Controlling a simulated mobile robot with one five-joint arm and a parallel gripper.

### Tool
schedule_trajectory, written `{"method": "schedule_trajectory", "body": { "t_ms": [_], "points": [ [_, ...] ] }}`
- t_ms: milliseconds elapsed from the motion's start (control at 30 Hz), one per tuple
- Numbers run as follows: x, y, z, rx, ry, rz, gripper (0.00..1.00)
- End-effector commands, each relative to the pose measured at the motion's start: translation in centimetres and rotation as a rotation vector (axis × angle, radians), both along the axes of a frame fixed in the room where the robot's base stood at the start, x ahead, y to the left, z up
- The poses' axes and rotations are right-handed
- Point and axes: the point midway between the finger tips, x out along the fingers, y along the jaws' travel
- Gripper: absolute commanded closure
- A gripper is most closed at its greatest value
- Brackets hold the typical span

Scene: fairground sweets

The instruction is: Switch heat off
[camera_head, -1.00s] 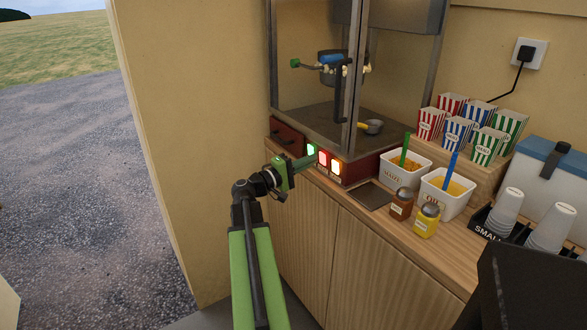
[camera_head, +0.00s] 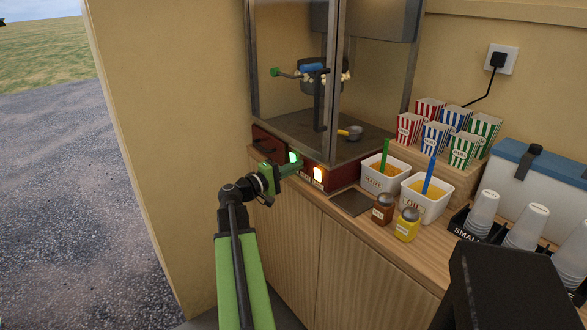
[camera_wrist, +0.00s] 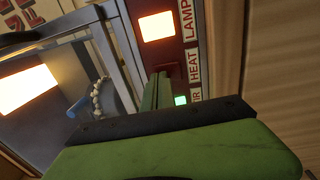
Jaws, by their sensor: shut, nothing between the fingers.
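The popcorn machine (camera_head: 310,125) stands on the counter with switches along its red front base. My gripper (camera_head: 297,164) is shut and empty, with its tips at the heat switch, between the green-lit stir switch (camera_head: 293,157) and the glowing lamp switch (camera_head: 318,174). In the wrist view my gripper (camera_wrist: 161,78) points at a dark patch beside the HEAT label (camera_wrist: 194,66). No glow shows there, but the fingers partly hide the switch. The lamp switch (camera_wrist: 157,26) is bright and the stir switch (camera_wrist: 181,100) is green. Contact cannot be told for sure.
A white tub with a green handle (camera_head: 382,183) and another with a blue handle (camera_head: 424,206) stand right of my gripper. Two shakers, orange-brown (camera_head: 382,212) and yellow (camera_head: 406,228), stand before them. Striped boxes and cup stacks are further right. The space before the cabinet is free.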

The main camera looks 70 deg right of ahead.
Motion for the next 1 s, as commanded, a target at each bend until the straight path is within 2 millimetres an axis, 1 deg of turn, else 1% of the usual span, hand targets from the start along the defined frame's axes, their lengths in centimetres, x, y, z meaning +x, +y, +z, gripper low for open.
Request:
{"method": "schedule_trajectory", "body": {
  "t_ms": [67,200,400,500,600,733,1000],
  "points": [
    [0.4,0.9,0.3,0.0,0.0,0.001,1.0],
    [1.6,3.6,0.8,0.0,-0.001,0.002,1.0],
    [4.4,7.6,1.3,0.0,-0.001,0.003,1.0],
    [5.6,9.2,1.6,0.0,-0.001,0.002,1.0],
    [6.4,10.4,1.7,0.0,-0.002,0.001,1.0],
    [7.0,11.2,1.8,0.0,-0.002,0.0,1.0],
    [7.2,11.4,1.8,0.0,-0.001,0.0,1.0]
  ]
}}
